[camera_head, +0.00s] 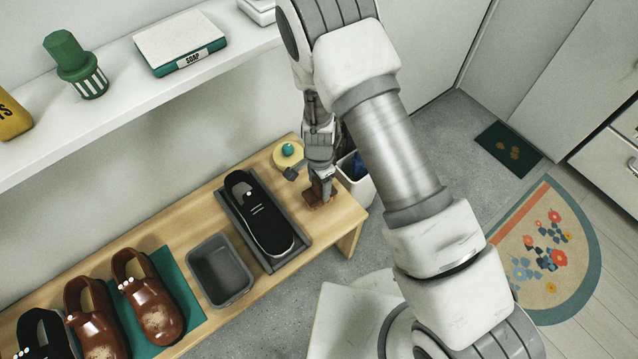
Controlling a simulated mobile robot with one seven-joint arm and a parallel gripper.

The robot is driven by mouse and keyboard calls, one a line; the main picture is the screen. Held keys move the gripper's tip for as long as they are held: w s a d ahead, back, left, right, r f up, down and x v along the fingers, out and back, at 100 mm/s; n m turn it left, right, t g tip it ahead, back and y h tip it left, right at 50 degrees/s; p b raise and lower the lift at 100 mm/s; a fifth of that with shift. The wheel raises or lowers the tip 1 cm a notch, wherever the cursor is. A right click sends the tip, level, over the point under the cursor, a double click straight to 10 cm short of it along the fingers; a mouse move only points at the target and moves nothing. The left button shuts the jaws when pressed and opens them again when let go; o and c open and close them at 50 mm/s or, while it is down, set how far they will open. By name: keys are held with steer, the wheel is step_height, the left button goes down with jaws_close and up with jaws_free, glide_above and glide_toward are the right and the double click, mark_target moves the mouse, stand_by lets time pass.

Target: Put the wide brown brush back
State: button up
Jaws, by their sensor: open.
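A brown block-like thing, which looks like the wide brown brush (319,197), is at the right end of the wooden bench (346,212). My gripper (317,182) points down right over it and is open. Its fingers partly hide the brush, so I cannot tell whether they are around it or beside it, or whether they touch it. A grey tray (300,247) with a black shoe (262,220) on it lies just left of the gripper. An empty grey bin (221,272) stands further left on the bench.
A yellow dish (280,160) with a teal knob is behind the gripper. A white bin (357,190) stands beside the bench end. Brown shoes (150,305) stand on a teal mat (187,295). The shelf (130,95) holds a soap box (180,42) and a green bottle (78,70).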

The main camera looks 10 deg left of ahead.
steer(key=w+d+r+n+y+p, duration=0.1)
steer(key=d+r+p, duration=0.15)
steer(key=r, duration=1.15)
steer(key=w+d+r+n+p, duration=0.1)
steer(key=d+r+p, duration=0.15)
steer(key=r, duration=1.25)
steer(key=s+d+r+n+t+y, duration=0.1)
steer(key=d+r, duration=0.2)
steer(key=r, duration=0.2)
steer(key=s+d+r+n+t, duration=0.1)
steer(key=s+d+r, duration=0.15)
steer(key=r, duration=0.35)
steer(key=s+d+r+n+t+h, duration=0.2)
steer(key=s+d+r+n+t, duration=0.25)
steer(key=s+d+r, duration=0.75)
step_height(320, 180, up, 12)
steer(key=d+p, duration=0.1)
steer(key=p, duration=1.2)
steer(key=shift+f+n+g, duration=0.25)
steer(key=shift+n+g, duration=0.1)
steer(key=shift+g, duration=0.1)
steer(key=shift+d, duration=0.1)
